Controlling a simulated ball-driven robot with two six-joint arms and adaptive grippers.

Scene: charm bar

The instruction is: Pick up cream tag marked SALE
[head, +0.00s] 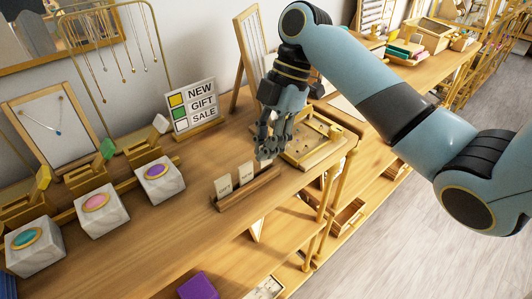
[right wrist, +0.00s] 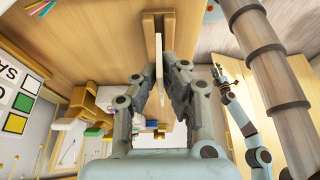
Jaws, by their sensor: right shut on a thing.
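A wooden tag holder (head: 250,188) stands near the front edge of the counter. Two cream tags stand upright in it, a left one (head: 222,186) and a middle one (head: 246,172); their print is too small to read surely. My right gripper (head: 266,156) is at the holder's right end. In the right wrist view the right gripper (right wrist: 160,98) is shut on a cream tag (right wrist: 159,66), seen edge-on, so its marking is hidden. The holder (right wrist: 158,22) shows just beyond it. My left gripper (right wrist: 222,78) is small at the right of that view, away from the holder.
A sign (head: 194,106) reading NEW, GIFT, SALE stands behind the holder. A shallow wooden tray (head: 318,148) is close behind the right gripper. Marble blocks with coloured ovals, the nearest one (head: 160,180), stand at the left. The counter left of the holder is clear.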

